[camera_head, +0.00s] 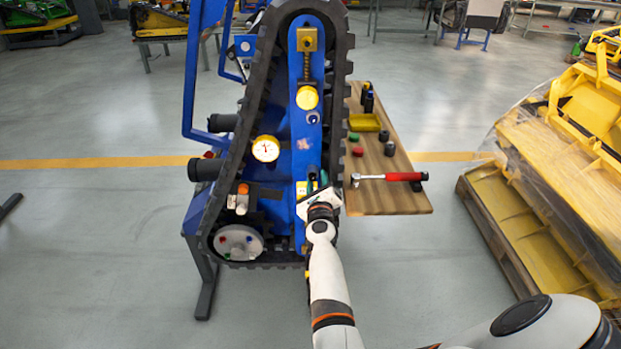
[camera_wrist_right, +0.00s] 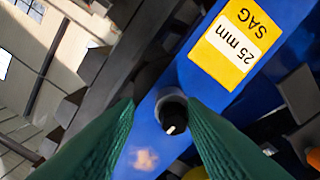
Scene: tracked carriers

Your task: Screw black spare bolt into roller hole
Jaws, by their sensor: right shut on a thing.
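The blue carrier frame (camera_head: 308,130) stands upright with a black rubber track (camera_head: 262,80) around it. My right gripper (camera_head: 317,184) is at the frame's lower part, its green fingers pointing at the blue face. In the right wrist view, the fingers (camera_wrist_right: 160,108) are shut on the black bolt (camera_wrist_right: 173,117), which sits between their tips in front of a dark round opening on the blue face. The roller hole is mostly hidden behind the bolt; I cannot tell how deep the bolt sits. My left gripper is not in view.
A yellow "25 mm SAG" label (camera_wrist_right: 228,42) is beside the bolt. A white dial gauge (camera_head: 265,149) is on the frame. A wooden board (camera_head: 385,204) to the right holds a red-handled ratchet (camera_head: 402,177), a yellow tray (camera_head: 364,122), caps and bottles. Yellow parts on a pallet (camera_head: 497,222) stand at right.

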